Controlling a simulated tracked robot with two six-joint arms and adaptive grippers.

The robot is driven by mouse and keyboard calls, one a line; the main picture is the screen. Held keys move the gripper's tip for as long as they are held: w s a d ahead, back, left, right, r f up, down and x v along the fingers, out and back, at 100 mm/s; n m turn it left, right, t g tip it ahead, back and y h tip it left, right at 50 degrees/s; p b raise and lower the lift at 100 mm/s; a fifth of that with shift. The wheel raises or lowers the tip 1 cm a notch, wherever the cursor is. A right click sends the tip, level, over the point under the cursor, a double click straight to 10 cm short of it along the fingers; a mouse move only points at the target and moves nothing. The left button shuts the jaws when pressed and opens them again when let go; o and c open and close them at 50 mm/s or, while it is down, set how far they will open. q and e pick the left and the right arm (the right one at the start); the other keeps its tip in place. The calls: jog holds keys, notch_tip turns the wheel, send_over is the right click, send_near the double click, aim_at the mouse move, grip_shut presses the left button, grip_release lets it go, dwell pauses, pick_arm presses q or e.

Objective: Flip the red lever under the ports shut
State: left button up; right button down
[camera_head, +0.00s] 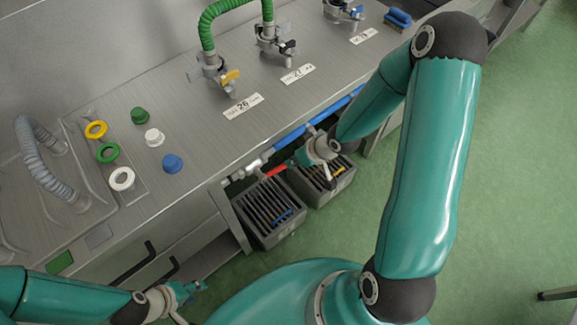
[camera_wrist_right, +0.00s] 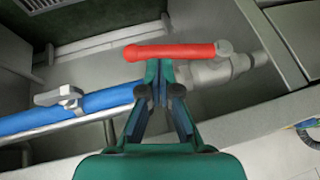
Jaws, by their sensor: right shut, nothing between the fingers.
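The red lever (camera_wrist_right: 172,52) sits on a grey valve (camera_wrist_right: 215,70) in the pipe under the ports. In the right wrist view it reaches left from its pivot, at a slant to the pipe. In the head view the red lever (camera_head: 276,171) shows just left of my right gripper (camera_head: 298,161). My right gripper (camera_wrist_right: 163,85) is shut and empty, its tips at the lever's near edge around mid-length; I cannot tell whether they touch. My left gripper (camera_head: 190,291) is low at the left, away from the lever; its finger opening is unclear.
The blue pipe (camera_wrist_right: 95,106) carries another small grey handle (camera_wrist_right: 62,97). Numbered ports (camera_head: 213,70) with a green hose (camera_head: 213,14) stand on the steel counter (camera_head: 185,100). Two grey crates (camera_head: 247,218) stand below the pipe. Coloured caps (camera_head: 172,163) lie on the counter.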

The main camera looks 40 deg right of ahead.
aim_at(278, 169)
jog(key=shift+x, duration=1.2)
jog(key=shift+a, duration=0.15)
jog(key=shift+w+f, duration=0.1)
jog(key=shift+f, duration=0.05)
